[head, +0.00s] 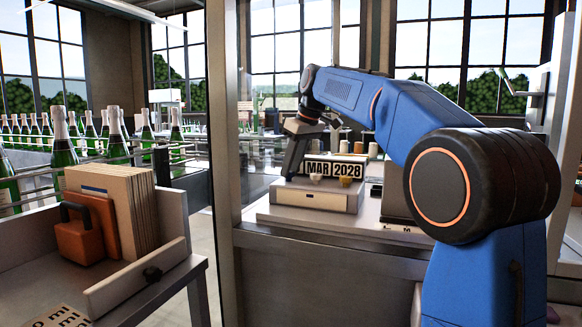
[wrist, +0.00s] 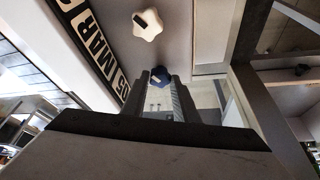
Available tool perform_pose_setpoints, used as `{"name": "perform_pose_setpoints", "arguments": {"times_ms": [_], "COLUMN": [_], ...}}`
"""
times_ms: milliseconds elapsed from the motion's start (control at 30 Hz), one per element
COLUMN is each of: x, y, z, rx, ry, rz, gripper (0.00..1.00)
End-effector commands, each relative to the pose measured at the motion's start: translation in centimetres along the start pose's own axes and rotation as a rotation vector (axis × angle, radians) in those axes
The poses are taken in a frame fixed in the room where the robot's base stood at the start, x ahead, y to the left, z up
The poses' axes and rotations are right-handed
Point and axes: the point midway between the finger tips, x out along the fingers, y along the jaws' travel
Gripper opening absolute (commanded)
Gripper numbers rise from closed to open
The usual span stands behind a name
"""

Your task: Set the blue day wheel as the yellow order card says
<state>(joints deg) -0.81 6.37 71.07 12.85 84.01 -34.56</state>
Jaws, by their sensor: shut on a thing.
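The blue day wheel (wrist: 160,74) shows in the wrist view as a lobed knob with a pale mark, between my fingertips. My gripper (wrist: 159,82) is shut on it; in the head view my gripper (head: 291,172) reaches down at the left end of the date unit and hides this wheel. The date strip (head: 335,169) reads MAR 2028 in the head view, its day part hidden behind my gripper. In the wrist view the strip (wrist: 97,48) shows a day that looks like 05, beside MAR. I cannot make out the yellow order card in either view.
A white lobed knob (wrist: 148,24) stands beside the blue one; it also shows in the head view (head: 316,178). A yellowish knob (head: 346,181) is right of it. Several bottles (head: 60,140) and a bin with cardboard sheets (head: 137,215) stand at left. A frame post (head: 222,110) is near my arm.

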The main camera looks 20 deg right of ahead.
Motion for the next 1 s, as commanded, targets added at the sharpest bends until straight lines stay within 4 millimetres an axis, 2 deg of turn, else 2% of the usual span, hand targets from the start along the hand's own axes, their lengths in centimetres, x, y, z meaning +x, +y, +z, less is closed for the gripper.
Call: {"name": "perform_pose_setpoints", "arguments": {"times_ms": [667,700,767,1000], "x": [-0.03,-0.03,-0.03,-0.01], "y": [0.1,0.1,0.1,0.09], "z": [0.01,0.01,0.01,0.0], "rx": [-0.064,-0.064,-0.063,-0.063], "ry": [0.0,0.0,0.0,0.0], "rz": [-0.026,-0.026,-0.026,-0.026], "gripper": [0.04,0.29,0.43,0.46]}}
